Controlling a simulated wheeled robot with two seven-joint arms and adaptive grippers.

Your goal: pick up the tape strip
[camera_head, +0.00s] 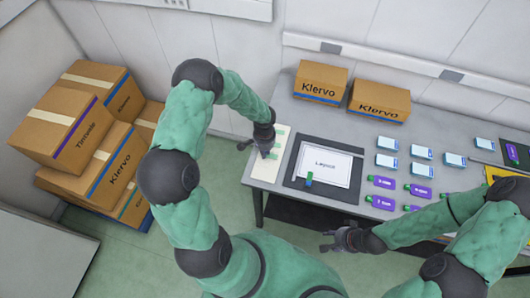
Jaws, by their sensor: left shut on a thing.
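Green tape strips (280,132) lie on a pale card (264,171) at the table's left end. My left gripper (254,148) is over this card, its fingers at the card's left side. It is shut on a tape strip, which is mostly hidden by the fingers. I cannot tell whether that strip is clear of the card. My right gripper (325,241) is open and empty in front of the table's front edge.
A dark board with a white "Layout" sheet (325,165) and a green-and-blue piece (308,179) lies right of the card. Blue-white and purple labelled items (383,182) fill the table's right part. Two Klervo boxes (320,82) stand at the back. More boxes (65,122) are stacked left.

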